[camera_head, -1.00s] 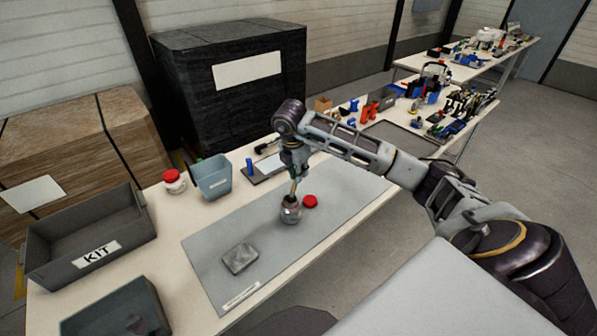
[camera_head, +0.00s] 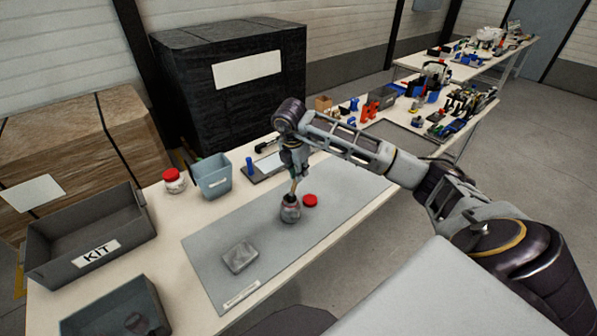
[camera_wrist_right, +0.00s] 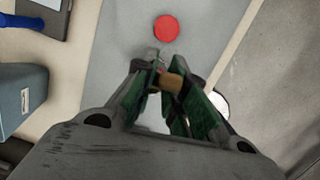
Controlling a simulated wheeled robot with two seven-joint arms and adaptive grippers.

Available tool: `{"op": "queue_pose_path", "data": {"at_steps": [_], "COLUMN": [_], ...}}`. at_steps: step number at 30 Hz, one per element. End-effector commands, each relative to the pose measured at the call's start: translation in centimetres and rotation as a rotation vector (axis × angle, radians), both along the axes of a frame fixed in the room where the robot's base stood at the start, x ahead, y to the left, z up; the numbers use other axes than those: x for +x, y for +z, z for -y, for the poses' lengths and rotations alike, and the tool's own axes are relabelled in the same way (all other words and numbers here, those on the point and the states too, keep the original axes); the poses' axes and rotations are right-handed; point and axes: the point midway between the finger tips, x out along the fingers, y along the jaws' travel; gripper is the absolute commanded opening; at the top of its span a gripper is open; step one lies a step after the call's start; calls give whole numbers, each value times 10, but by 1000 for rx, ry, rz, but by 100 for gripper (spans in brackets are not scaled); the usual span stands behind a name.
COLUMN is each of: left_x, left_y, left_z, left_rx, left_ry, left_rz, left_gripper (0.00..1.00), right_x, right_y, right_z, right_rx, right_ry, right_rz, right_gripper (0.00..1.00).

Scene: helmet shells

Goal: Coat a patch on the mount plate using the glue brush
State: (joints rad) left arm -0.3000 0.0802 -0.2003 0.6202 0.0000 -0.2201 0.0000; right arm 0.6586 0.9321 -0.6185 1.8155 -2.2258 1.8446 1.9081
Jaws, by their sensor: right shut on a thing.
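The mount plate (camera_head: 239,257) is a small grey plate lying flat on the grey mat (camera_head: 215,249). The open glue jar (camera_head: 291,212) stands on the mat to its upper right, with its red lid (camera_head: 310,200) beside it. My right gripper (camera_head: 295,172) points down above the jar. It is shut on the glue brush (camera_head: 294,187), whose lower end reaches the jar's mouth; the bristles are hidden. In the right wrist view the brush's tan handle (camera_wrist_right: 171,82) sits between the green fingers, and the red lid (camera_wrist_right: 166,29) lies ahead. My left gripper is not in view.
A grey KIT bin (camera_head: 97,252) and a smaller dark bin (camera_head: 118,310) stand at the left. A red-lidded jar (camera_head: 174,180), a blue-grey cup (camera_head: 213,177) and a dark tray (camera_head: 268,165) line the back. The mat around the plate is clear.

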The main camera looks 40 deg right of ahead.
Motion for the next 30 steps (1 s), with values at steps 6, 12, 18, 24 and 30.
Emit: {"op": "queue_pose_path", "data": {"at_steps": [6, 12, 18, 24, 30], "left_x": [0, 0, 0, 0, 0], "left_y": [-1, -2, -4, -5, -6], "left_z": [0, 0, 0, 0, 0], "left_rx": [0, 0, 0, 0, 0], "left_ry": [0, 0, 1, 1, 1], "left_rz": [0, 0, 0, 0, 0], "left_gripper": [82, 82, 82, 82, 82], "right_x": [0, 0, 0, 0, 0], "right_y": [-2, -4, -5, -6, -8], "right_z": [0, 0, 0, 0, 0], "right_rx": [0, 0, 0, 0, 0], "right_ry": [0, 0, 0, 0, 0], "right_rz": [0, 0, 0, 0, 0], "right_gripper": [1, 1, 1, 1, 1]}}
